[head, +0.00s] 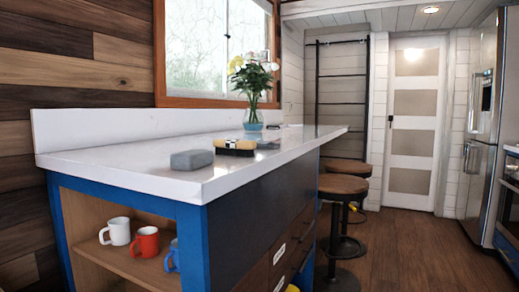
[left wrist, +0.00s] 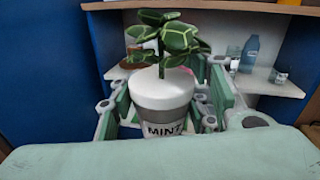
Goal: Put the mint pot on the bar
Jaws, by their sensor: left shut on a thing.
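The mint pot (left wrist: 163,101) is a white and grey pot with the word MINT on it and a leafy green plant. It is upright in the left wrist view. My left gripper (left wrist: 168,92) is shut on it, with a finger on each side. The bar (head: 128,157) has a long white top on a blue and dark body and fills the left and middle of the head view. Neither gripper nor the pot shows in the head view, so their place relative to the bar cannot be told.
On the bar stand a grey block (head: 192,159), a yellow and black item (head: 235,146) and a flower vase (head: 253,118). The near left of its top is clear. Mugs (head: 146,242) sit on its end shelf. Stools (head: 343,186) stand along its right side. Shelves (left wrist: 256,83) with bottles are behind the pot.

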